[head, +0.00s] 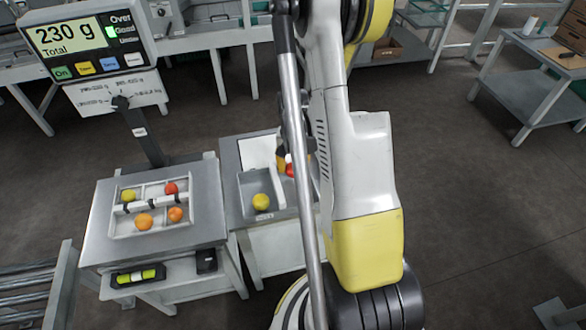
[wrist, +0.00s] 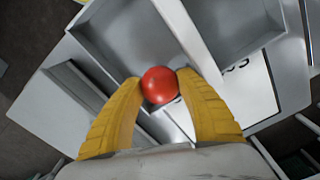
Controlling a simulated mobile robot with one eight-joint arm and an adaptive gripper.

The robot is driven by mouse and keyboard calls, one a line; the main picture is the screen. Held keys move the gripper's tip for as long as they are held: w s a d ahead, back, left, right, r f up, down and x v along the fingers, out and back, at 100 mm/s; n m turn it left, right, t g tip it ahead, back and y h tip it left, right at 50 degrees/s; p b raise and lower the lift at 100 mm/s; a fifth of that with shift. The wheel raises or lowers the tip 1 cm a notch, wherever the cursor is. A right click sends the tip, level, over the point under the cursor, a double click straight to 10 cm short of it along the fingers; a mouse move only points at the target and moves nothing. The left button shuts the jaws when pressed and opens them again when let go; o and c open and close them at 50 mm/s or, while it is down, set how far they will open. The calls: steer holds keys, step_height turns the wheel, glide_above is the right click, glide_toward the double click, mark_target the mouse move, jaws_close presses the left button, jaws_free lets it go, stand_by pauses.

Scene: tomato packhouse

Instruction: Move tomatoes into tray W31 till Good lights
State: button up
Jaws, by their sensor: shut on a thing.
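My gripper (wrist: 160,84) has its yellow fingers shut on a red tomato (wrist: 160,85). In the head view the held tomato (head: 290,170) shows beside my arm, partly hidden by it, over the right-hand bench. A divided tray (head: 113,222) on the scale holds a yellow-green, a red and two orange tomatoes, one in each compartment; its label is not readable. A grey tray (head: 246,187) on the right-hand bench holds a yellow tomato (head: 261,202). The scale display (head: 67,36) reads 230 g Total, and a green lamp (head: 110,31) is lit beside Good.
The scale's display post (head: 148,143) stands behind the divided tray. A spirit level (head: 137,275) lies on the shelf below. In the wrist view, a grey tray (wrist: 187,28) with walls lies below the held tomato. A roller conveyor (head: 30,285) is at lower left.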

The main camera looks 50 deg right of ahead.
steer(key=o, duration=0.9)
steer(key=shift+c, duration=0.2)
steer(key=c, duration=0.3)
steer(key=shift+r+p, duration=2.3)
steer(key=shift+r, duration=1.25)
